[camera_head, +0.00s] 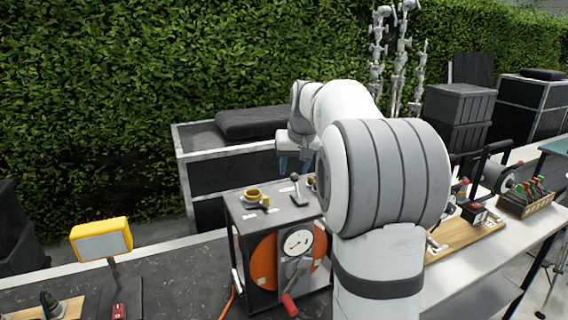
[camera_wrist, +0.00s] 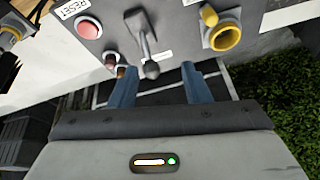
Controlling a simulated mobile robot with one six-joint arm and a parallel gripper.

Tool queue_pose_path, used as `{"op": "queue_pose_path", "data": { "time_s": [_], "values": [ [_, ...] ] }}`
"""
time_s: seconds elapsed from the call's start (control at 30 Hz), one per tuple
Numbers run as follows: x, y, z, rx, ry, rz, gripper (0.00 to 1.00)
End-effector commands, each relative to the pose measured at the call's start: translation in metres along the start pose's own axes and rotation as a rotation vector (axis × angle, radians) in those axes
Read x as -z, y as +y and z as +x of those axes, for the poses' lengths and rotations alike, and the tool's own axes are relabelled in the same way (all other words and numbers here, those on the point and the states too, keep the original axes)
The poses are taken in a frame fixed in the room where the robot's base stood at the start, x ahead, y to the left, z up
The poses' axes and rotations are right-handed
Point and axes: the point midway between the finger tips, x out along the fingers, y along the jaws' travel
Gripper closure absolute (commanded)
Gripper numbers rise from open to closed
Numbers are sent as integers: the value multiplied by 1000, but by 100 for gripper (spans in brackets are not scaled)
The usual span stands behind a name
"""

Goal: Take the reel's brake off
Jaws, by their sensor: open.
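The reel is an orange disc (camera_head: 264,262) inside a dark box-shaped housing (camera_head: 240,232), with a gauge (camera_head: 298,243) and a red-handled crank (camera_head: 289,304) on its front. On top stands a grey lever with a ball knob (camera_head: 296,188), possibly the brake; its label is unreadable. It also shows in the wrist view (camera_wrist: 146,38). My gripper (camera_head: 293,168) is open and empty above the housing top. In the wrist view the ball knob appears between my blue fingertips (camera_wrist: 158,72), with no clear contact. My arm hides the housing's right side.
A yellow ring socket (camera_wrist: 226,37) and a red button (camera_wrist: 88,28) labelled RESET flank the lever. A small indicator (camera_wrist: 111,59) is near the left finger. A yellow-framed sign (camera_head: 102,240) stands left. A wooden board with devices (camera_head: 458,236) lies right.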

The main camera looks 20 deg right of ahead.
Motion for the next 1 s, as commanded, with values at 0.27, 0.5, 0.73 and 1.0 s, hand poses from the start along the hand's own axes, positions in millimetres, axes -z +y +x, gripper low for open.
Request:
{"op": "queue_pose_path", "data": {
  "time_s": [0.27,0.5,0.73,1.0],
  "values": [
    [26,16,10,-1,11,16,57],
    [26,16,48,-2,11,16,57],
    [26,16,72,-2,13,16,57],
    [26,17,76,-2,15,16,57]
  ]
}}
